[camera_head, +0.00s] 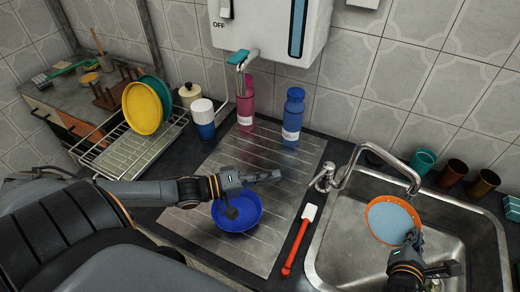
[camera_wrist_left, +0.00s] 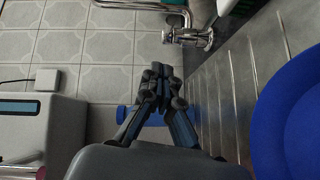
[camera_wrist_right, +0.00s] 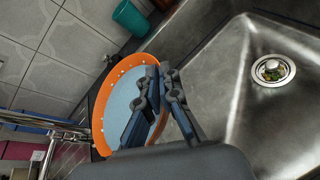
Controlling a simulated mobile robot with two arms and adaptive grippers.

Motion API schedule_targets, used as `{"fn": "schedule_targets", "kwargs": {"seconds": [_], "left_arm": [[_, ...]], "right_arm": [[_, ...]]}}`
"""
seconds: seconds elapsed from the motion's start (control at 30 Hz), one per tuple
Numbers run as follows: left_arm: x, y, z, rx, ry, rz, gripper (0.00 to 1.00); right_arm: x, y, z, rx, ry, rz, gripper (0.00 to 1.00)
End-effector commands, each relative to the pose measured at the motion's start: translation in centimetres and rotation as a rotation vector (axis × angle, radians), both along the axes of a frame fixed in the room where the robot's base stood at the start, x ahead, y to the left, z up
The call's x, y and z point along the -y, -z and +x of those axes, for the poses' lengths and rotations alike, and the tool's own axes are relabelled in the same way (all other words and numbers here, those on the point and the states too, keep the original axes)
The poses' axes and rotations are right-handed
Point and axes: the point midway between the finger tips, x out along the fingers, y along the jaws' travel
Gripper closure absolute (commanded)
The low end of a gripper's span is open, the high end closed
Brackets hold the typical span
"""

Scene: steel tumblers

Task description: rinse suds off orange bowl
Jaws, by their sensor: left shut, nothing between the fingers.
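The orange bowl (camera_head: 372,222) is over the left part of the steel sink (camera_head: 340,262), tilted, with a pale blue inside. In the right wrist view small white specks dot the rim of the bowl (camera_wrist_right: 98,118). My right gripper (camera_head: 414,238) is at the bowl's right rim, its fingers (camera_wrist_right: 162,72) closed on it. The faucet (camera_head: 362,150) arches over the sink, its spout near the bowl; I see no water stream. My left gripper (camera_head: 278,176) is shut and empty, left of the faucet handle (camera_head: 325,178). It also shows in the left wrist view (camera_wrist_left: 160,72).
A blue bowl (camera_head: 245,220) sits on the drainboard (camera_head: 190,205) under my left arm. A red-handled spatula (camera_head: 298,242) lies by the sink. Pink (camera_head: 246,108) and blue (camera_head: 292,115) bottles stand behind. Tumblers (camera_head: 453,173) line the back right. A dish rack (camera_head: 125,150) holds plates.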

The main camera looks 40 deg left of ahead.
Motion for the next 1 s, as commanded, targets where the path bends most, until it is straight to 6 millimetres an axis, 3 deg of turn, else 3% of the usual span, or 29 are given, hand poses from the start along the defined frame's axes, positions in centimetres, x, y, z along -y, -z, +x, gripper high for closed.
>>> {"fn": "schedule_targets", "kwargs": {"seconds": [0.33, 0.77, 1.0], "left_arm": [[-1.2, -0.2, -2.9, 0.001, 0.001, 0.0, 1.0], [-1.3, -0.3, -3.0, 0.002, 0.001, 0.0, 1.0], [-1.3, -1.3, -3.0, 0.002, 0.001, 0.0, 1.0]], "right_arm": [[0.0, -0.1, 0.0, 0.003, -0.001, 0.001, 1.0], [0.0, -0.1, 0.0, 0.003, -0.001, 0.001, 1.0], [1.1, -0.2, -1.2, 0.0, 0.001, -0.001, 1.0]]}}
